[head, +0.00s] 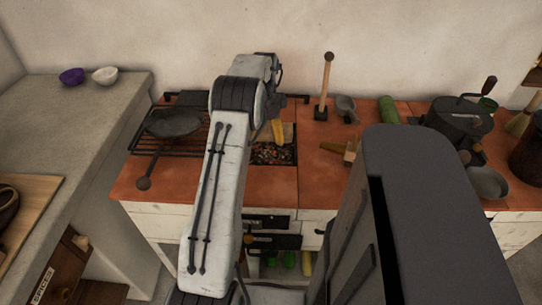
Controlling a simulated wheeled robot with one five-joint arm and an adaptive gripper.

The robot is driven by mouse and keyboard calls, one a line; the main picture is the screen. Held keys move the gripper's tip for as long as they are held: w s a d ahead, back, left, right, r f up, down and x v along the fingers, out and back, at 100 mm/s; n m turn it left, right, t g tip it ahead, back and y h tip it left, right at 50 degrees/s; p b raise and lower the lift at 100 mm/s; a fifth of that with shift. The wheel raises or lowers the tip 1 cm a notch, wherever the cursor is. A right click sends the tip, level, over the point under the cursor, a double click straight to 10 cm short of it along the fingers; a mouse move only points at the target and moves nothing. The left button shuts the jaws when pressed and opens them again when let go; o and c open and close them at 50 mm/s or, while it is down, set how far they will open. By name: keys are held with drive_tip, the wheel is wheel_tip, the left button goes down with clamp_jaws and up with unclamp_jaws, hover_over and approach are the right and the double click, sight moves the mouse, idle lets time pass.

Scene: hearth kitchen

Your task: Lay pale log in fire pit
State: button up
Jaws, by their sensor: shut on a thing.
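The fire pit (272,155) is a dark square recess with embers, set in the red-tiled counter just right of my arm. My gripper (278,103) is above its back part, partly hidden behind my own arm. The pale log (277,131) shows as a short yellowish piece directly below my gripper, over the back of the pit. My gripper is shut on it. My arm hides the log's left side, and I cannot tell whether its lower end touches the embers.
A grill rack with a black pan (174,122) lies left of the pit. A wooden-handled tool (326,85) stands behind right, near a grey scoop (346,106). A wooden piece (345,152) lies right of the pit. A dark pot (458,125) stands farther right.

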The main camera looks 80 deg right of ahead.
sight(266, 162)
drive_tip(key=shift+d+f+b, duration=0.15)
drive_tip(key=shift+f+b, duration=0.4)
drive_tip(key=shift+f, duration=4.5)
drive_tip(key=shift+f, duration=0.1)
drive_tip(key=o, duration=1.2)
wheel_tip(266, 162, up, 12)
drive_tip(key=shift+d+p, duration=0.1)
drive_tip(key=shift+p, duration=0.65)
